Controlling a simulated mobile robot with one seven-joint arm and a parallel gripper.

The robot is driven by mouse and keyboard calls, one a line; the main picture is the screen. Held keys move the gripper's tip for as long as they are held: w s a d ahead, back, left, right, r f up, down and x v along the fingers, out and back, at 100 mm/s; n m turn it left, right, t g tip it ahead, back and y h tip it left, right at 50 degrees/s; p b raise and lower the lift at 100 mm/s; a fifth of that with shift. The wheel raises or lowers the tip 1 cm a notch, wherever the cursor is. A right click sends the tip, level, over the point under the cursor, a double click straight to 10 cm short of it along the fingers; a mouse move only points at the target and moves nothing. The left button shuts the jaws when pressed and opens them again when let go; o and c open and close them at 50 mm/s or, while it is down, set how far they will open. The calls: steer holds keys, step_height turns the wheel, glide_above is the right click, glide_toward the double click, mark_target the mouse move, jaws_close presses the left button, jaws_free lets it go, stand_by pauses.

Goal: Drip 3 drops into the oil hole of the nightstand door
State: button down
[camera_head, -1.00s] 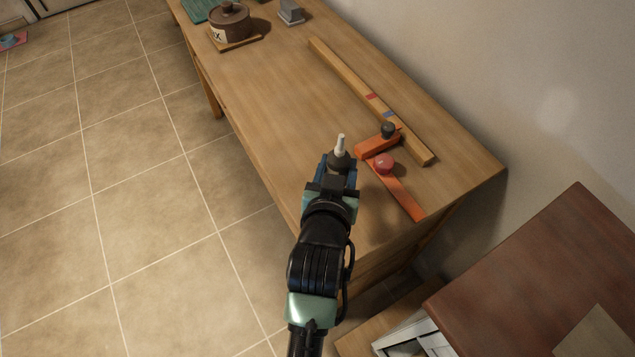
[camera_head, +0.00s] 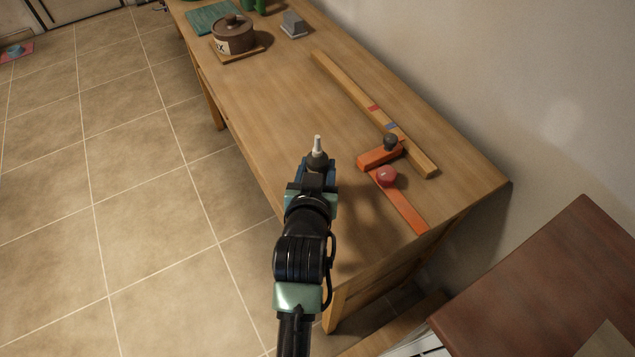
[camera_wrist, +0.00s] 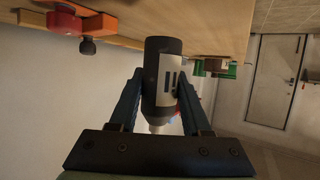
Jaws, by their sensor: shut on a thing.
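A dark oil bottle with a white nozzle (camera_head: 317,146) is in my gripper (camera_head: 317,168), which is shut on it over the near left edge of the wooden table. In the head view the pale nozzle points up the picture. In the wrist view the dark bottle (camera_wrist: 163,75) with a pale label sits between both fingers (camera_wrist: 160,110). The nightstand is perhaps the reddish-brown top (camera_head: 540,290) at the lower right; a bit of white front (camera_head: 432,350) shows below it. Its door and oil hole cannot be made out.
On the table (camera_head: 290,110) lie an orange clamp-like tool (camera_head: 400,205) with a red knob (camera_head: 386,177) and a long wooden bar (camera_head: 345,85). A brown pot (camera_head: 233,35), a grey block (camera_head: 293,24) and a green mat (camera_head: 213,18) stand farther back.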

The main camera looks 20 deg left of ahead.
steer(key=shift+f, duration=2.35)
steer(key=shift+f, duration=0.2)
steer(key=shift+c, duration=1.8)
jaws_free()
steer(key=shift+f, duration=0.1)
steer(key=v, duration=1.3)
steer(key=shift+w+d+r+b, duration=0.1)
steer(key=shift+d+r+b, duration=0.1)
steer(key=shift+r+b, duration=0.1)
